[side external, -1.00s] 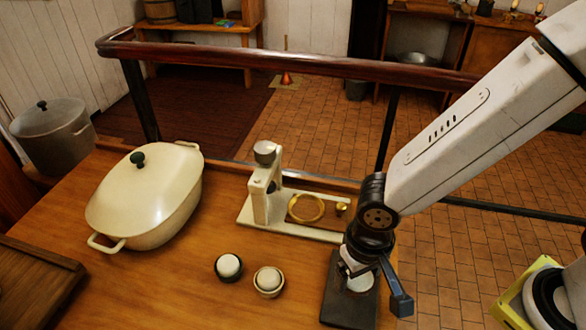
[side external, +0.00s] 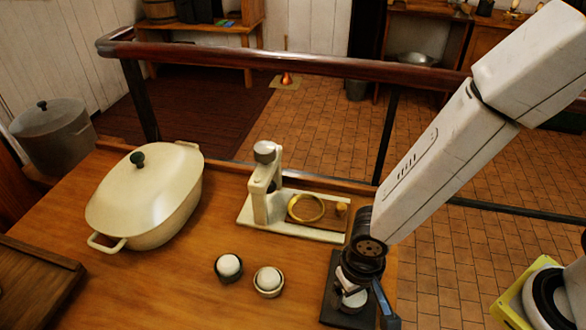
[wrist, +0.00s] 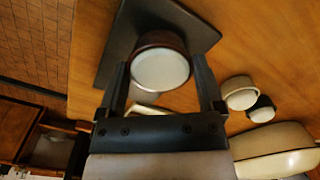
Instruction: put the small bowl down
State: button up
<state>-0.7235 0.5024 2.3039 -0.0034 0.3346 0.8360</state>
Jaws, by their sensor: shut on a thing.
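The small bowl (wrist: 161,68) is brown-sided with a round white top or filling. My gripper (wrist: 160,76) is shut on it, with one dark finger on either side. In the side external view, the white of the bowl (side external: 353,300) shows below my gripper (side external: 358,287), partly hidden by it. A dark flat board (side external: 331,292) lies under the bowl near the table's right edge; it also shows in the wrist view (wrist: 118,47). The bowl is low over the board; whether it touches cannot be told.
Two small cups with white contents, one dark (side external: 229,268) and one cream (side external: 268,282), stand left of the board. A cream stand with a brass ring (side external: 264,200) is behind them. A lidded cream pot (side external: 150,200) stands left. A rail (side external: 290,62) runs behind the table.

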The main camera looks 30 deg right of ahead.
jog(key=shift+f, duration=0.5)
jog(key=shift+f, duration=0.15)
jog(key=o, duration=1.2)
notch_tip(320, 180, up, 12)
dwell(0.7)
jog(key=w+d+n+t, duration=0.1)
jog(key=w+d, duration=0.3)
jog(key=d, duration=1.7)
jog(key=shift+w+f+t, duration=0.2)
jog(key=shift+f+t, duration=0.1)
jog(key=shift+t, duration=0.5)
